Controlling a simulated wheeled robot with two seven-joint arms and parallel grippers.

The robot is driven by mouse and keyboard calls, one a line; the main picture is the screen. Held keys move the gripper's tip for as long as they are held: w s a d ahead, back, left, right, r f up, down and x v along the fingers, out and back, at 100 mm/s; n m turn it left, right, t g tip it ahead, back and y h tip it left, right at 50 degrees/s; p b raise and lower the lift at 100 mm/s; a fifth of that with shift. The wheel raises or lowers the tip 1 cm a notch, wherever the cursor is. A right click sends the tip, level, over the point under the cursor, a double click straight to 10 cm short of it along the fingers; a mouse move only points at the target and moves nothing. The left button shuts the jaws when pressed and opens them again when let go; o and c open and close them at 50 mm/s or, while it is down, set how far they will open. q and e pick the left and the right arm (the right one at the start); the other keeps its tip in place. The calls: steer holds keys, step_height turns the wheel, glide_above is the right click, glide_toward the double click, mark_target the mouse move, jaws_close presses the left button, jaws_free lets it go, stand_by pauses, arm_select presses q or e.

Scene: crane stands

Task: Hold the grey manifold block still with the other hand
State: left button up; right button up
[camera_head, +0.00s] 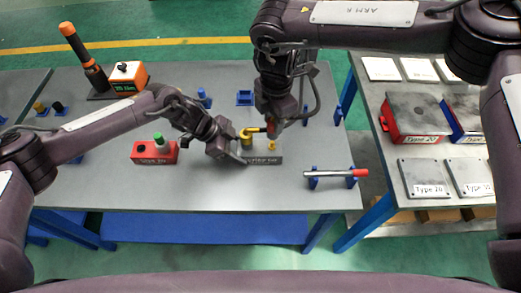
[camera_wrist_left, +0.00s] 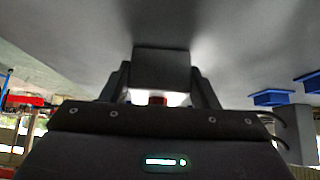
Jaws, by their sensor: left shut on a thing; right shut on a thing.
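The grey manifold block (camera_head: 264,160) sits on the grey table, a dark low block with a label on its front. My left gripper (camera_head: 238,154) is at its left end, shut on it. In the left wrist view the dark block (camera_wrist_left: 161,70) shows between the two fingers. My right gripper (camera_head: 272,120) is above the block, shut on a yellow bent part (camera_head: 252,131); its fingertips are partly hidden. A small yellow fitting (camera_head: 272,146) stands on the block's right part. Whether the bent part touches the block is unclear.
A red block with a green plug (camera_head: 155,151) is left of my left gripper. A red-ended bar on blue stands (camera_head: 336,173) lies right. A blue holder (camera_head: 245,97) and an orange-white device (camera_head: 128,77) are further back. A second table (camera_head: 433,150) holds labelled plates.

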arm_select(q)
steer(key=o, duration=1.3)
steer(key=shift+c, duration=0.2)
steer(key=shift+r, duration=0.1)
arm_select(e)
steer(key=shift+r+p, duration=0.4)
steer(key=shift+r, duration=0.1)
arm_select(q)
steer(key=d+r+p+v, duration=0.1)
steer(key=p+v, duration=0.1)
steer(key=v, duration=1.2)
arm_select(e)
steer(key=shift+r, duration=1.5)
arm_select(q)
steer(key=shift+d, duration=0.1)
